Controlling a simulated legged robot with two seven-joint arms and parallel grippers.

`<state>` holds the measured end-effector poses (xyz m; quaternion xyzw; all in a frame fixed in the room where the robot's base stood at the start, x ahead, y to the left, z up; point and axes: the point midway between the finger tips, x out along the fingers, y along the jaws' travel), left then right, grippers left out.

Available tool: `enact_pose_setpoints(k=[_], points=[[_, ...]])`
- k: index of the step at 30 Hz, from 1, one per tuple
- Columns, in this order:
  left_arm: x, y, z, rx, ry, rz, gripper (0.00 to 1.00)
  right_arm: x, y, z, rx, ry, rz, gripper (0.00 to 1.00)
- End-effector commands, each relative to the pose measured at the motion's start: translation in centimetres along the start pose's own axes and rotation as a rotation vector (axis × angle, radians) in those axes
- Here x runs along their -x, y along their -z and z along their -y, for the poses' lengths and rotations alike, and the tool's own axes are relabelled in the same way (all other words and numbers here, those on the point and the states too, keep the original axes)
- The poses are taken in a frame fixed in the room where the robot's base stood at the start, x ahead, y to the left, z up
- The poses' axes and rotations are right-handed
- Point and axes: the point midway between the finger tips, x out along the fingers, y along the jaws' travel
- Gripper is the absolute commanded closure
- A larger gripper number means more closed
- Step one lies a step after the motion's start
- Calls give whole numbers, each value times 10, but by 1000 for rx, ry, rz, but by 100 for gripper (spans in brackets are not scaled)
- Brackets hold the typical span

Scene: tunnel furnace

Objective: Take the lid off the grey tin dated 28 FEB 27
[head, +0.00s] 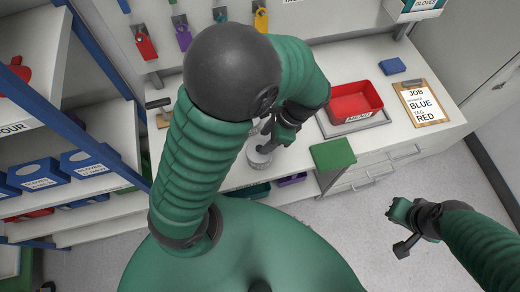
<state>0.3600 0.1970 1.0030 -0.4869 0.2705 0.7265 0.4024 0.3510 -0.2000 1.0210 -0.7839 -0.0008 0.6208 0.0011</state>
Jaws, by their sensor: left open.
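A small grey tin (259,160) stands on the white worktop, partly hidden behind my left gripper and forearm. Its date is not readable, and I cannot make out its lid clearly. My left gripper (265,138) is open, right over and beside the tin; whether its fingers touch the tin cannot be told. My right gripper (397,229) is out over the floor at the right, well away from the tin, with its fingers apart and nothing between them.
A red tray (354,101) and a clipboard (421,103) reading JOB, BLUE, TAG RED lie on the worktop (345,60). A blue block (392,66) sits behind them. A green pad (332,154) lies at the front edge. Shelves with blue bins (85,162) stand left.

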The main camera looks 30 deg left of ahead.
Motion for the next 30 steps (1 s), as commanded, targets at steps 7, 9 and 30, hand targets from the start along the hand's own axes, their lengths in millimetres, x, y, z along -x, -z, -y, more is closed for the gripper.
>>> enact_pose_setpoints(k=[7,9,30], points=[[-38,3,-8,0,2,10,54,2,1,0,1,0,0,100],[-40,5,-8,0,5,10,54,2,1,0,0,0,0,100],[-43,2,-6,2,2,6,100,2,1,0,0,0,0,100]])
